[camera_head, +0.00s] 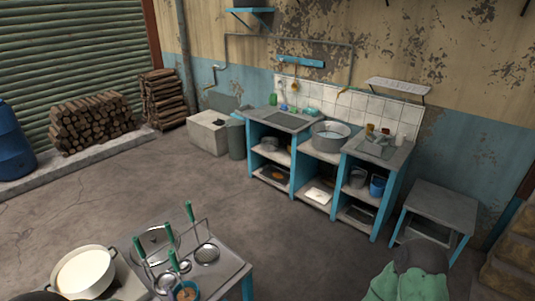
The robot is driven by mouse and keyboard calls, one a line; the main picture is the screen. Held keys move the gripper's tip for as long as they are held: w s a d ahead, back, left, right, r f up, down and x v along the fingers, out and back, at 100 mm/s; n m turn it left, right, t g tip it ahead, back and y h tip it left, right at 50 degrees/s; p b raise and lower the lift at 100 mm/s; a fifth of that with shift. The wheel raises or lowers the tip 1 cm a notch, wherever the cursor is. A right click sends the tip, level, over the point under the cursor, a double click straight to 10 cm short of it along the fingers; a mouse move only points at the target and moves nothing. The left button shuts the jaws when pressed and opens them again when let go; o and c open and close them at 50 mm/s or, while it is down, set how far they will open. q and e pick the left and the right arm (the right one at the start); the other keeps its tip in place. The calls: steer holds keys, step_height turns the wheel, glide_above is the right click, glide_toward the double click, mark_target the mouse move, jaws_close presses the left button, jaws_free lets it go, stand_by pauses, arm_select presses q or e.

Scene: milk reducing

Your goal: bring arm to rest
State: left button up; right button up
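Neither of my grippers can be made out in the head view. A white pot (83,272) with pale contents stands at the bottom left. Beside it, a small metal table (228,272) carries several green-handled ladles and strainers (206,254), with a round metal lid (157,243) at its back left. A small blue container (187,291) stands at its front edge, cut by the picture's bottom. A dark shape at the bottom left corner is cut off, and I cannot tell what it is.
A blue-framed counter (294,164) with a large metal pot (330,136) stands along the back wall. A low grey table (443,204) is at right. A green bundle (408,283) is at bottom right. Stacked firewood (92,121) is at left. The middle floor is clear.

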arm_select(q)
steer(key=d+f+m+g+h+b, duration=0.2)
steer(key=d+f+h, duration=0.15)
steer(key=f, duration=0.55)
steer(key=d+f+m+g+h+b, duration=0.1)
steer(key=d+f+h+b, duration=0.3)
steer(key=f, duration=0.5)
steer(key=s+d+f+m+g+h+b, duration=0.1)
steer(key=s+d+f+g+h+b, duration=0.1)
steer(key=s+d+f, duration=0.3)
steer(key=s+d+f+m+g+h+b, duration=0.1)
steer(key=s+d+f+g+h, duration=0.1)
steer(key=s+d+f+g, duration=0.3)
steer(key=s+d+f, duration=0.1)
steer(key=s+f, duration=0.2)
steer(key=f, duration=0.2)
steer(key=shift+d+f+b, duration=0.2)
steer(key=shift+f+b, duration=0.2)
arm_select(e)
step_height(320, 180, down, 10)
steer(key=shift+w+a, duration=0.2)
steer(key=shift+w, duration=0.1)
arm_select(q)
steer(key=shift+s, duration=0.15)
